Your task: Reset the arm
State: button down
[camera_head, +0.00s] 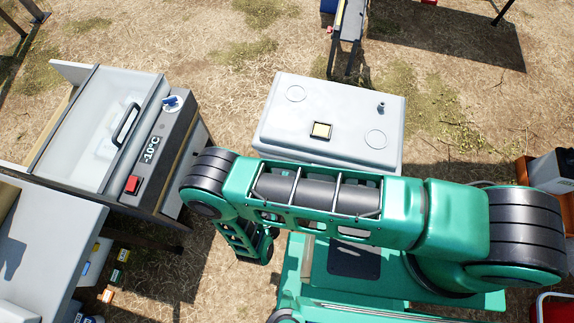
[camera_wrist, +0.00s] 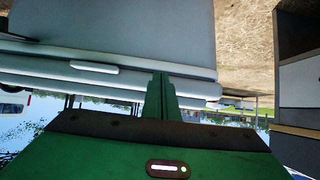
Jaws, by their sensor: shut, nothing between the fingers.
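My green arm reaches across the head view from the lower right to the left, then folds down and back at its elbow. My gripper (camera_wrist: 163,82) shows in the wrist view as two narrow green fingers pressed together with nothing between them. Its fingertips are not clearly visible in the head view. In the wrist view a large pale grey surface lies beyond the fingers; I cannot tell for sure which thing it belongs to.
A white box (camera_head: 335,105) with a small square panel stands behind my arm. A cooler unit (camera_head: 150,150) marked -10°C, with a red button, stands at left. A grey table (camera_head: 45,250) is at lower left. Dry grass ground (camera_head: 200,60) is open at the back.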

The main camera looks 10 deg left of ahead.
jog(key=shift+s+f, duration=0.2)
jog(key=shift+s, duration=0.4)
jog(key=shift+s+f, duration=0.2)
jog(key=shift+s, duration=0.4)
